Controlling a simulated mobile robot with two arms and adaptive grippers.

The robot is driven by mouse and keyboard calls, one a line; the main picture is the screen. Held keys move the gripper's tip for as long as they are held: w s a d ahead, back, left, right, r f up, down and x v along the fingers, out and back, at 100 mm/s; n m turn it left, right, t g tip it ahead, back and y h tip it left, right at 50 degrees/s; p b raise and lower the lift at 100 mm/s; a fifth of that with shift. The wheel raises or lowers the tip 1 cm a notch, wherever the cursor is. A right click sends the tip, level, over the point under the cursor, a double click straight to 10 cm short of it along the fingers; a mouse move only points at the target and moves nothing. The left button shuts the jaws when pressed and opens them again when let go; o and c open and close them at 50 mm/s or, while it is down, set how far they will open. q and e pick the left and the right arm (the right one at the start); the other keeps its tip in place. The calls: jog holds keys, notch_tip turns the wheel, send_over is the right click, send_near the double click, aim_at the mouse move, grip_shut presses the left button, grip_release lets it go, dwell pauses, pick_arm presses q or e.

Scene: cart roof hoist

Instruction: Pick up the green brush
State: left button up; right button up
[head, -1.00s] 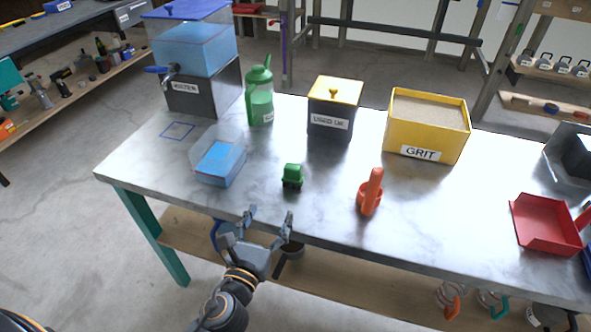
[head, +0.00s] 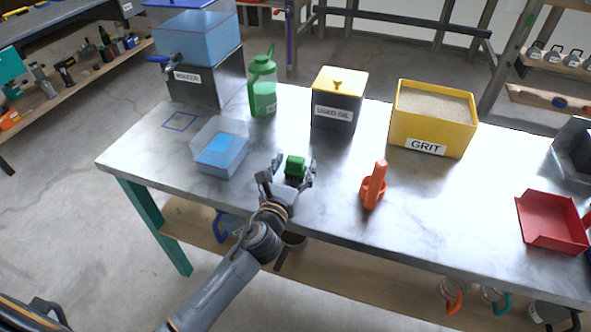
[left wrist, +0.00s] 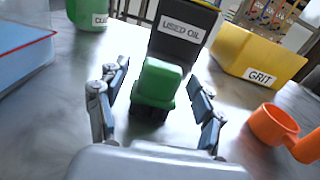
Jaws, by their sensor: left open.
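The green brush (head: 295,166) stands on the metal table near its front edge. It has a green block top and a dark underside, and in the left wrist view (left wrist: 157,82) it is straight ahead. My left gripper (head: 288,176) is open, with one finger on each side of the brush. In the left wrist view the fingers (left wrist: 158,105) show gaps to the brush on both sides. The brush's lower front is partly hidden by the gripper in the head view. My right gripper is not in view.
Right of the brush stands an orange scoop (head: 373,186). A clear blue-filled box (head: 221,160) is to the left. Behind are the used oil bin (head: 338,98), a green bottle (head: 262,85) and the yellow grit box (head: 430,130). A red dustpan (head: 551,220) lies far right.

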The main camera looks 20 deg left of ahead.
pick_arm(q)
jog(key=shift+w, duration=0.6)
jog(key=shift+s, duration=0.1)
jog(key=c, duration=1.2)
jog(key=shift+c, duration=0.4)
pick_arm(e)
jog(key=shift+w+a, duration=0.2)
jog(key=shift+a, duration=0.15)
pick_arm(q)
jog(key=shift+r, duration=0.1)
